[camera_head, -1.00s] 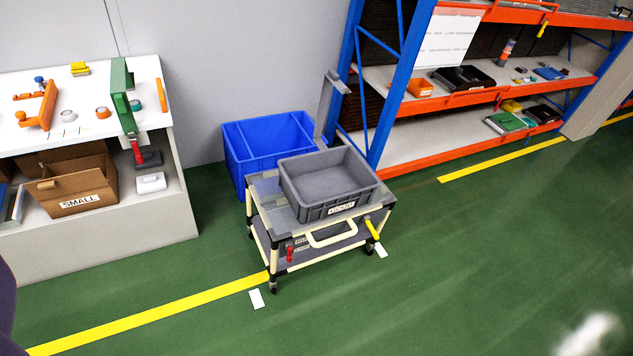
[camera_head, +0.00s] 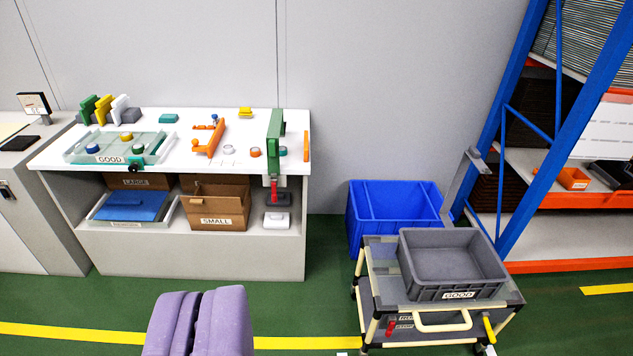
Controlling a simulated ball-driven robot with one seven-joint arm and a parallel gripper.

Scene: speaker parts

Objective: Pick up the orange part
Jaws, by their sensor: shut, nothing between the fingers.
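Several orange items show, and I cannot tell which one the task means. An orange bracket-like part (camera_head: 210,138) stands on the white workbench top. A small orange ring (camera_head: 255,152) lies right of it, by a white ring. A thin orange upright piece (camera_head: 306,146) is at the bench's right edge. An orange bin (camera_head: 573,178) sits on the rack at the far right. My gripper (camera_head: 200,293), with purple fingers, is at the bottom of the view, shut and empty, well short of the bench.
The workbench (camera_head: 160,240) holds a clear GOOD tray (camera_head: 85,158), a green stand (camera_head: 274,135) and a SMALL box (camera_head: 215,203) below. A cart (camera_head: 440,340) with a grey bin (camera_head: 455,290) and a blue bin (camera_head: 395,215) stand right. Green floor before the bench is open.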

